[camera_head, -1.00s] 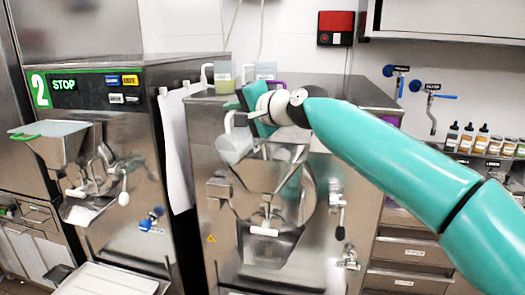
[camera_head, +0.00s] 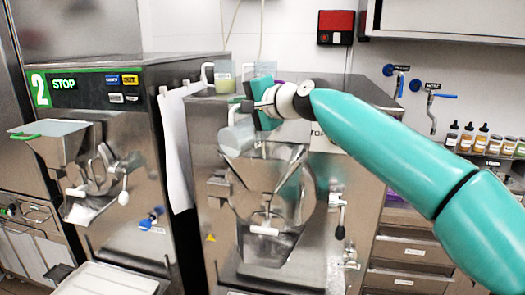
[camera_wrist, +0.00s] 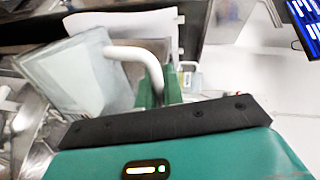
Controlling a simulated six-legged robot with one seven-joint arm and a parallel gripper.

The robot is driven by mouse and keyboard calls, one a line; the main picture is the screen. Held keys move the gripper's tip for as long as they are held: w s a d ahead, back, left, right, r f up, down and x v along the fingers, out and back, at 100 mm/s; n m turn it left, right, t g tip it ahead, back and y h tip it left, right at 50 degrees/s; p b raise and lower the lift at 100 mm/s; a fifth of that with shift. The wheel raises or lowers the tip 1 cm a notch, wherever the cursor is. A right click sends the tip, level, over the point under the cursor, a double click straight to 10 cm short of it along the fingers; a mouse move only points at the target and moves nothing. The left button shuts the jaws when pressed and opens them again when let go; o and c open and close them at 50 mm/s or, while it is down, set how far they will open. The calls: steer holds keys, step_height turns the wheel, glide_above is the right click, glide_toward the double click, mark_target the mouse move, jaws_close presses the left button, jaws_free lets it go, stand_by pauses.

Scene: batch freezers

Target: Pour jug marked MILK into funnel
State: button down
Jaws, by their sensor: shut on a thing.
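My gripper (camera_head: 262,106) is shut on the white handle of a clear jug (camera_head: 236,138). The jug is strongly tilted, with its mouth toward the steel funnel (camera_head: 268,176) on the front of the middle machine. It hangs just above the funnel's upper left rim. In the wrist view, the jug (camera_wrist: 78,72) is at the left and its handle (camera_wrist: 135,55) runs into my green fingers (camera_wrist: 160,88). I cannot read any label on the jug, nor tell whether liquid is flowing.
Another jug (camera_head: 223,82) with pale contents stands on top of the middle machine. Behind my gripper, a further item is mostly hidden. Machine 2 (camera_head: 100,120) stands at the left with its own hopper. Bottles (camera_head: 466,138) line a shelf at the right.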

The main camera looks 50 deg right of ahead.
steer(key=shift+d+r+m+y+p, duration=0.15)
steer(key=shift+d+r+m+y, duration=0.1)
steer(key=shift+d+m, duration=0.4)
steer(key=shift+d+r+m+y+p, duration=0.15)
steer(key=shift+d+r+m, duration=0.1)
steer(key=shift+d+m, duration=0.35)
stand_by(0.8)
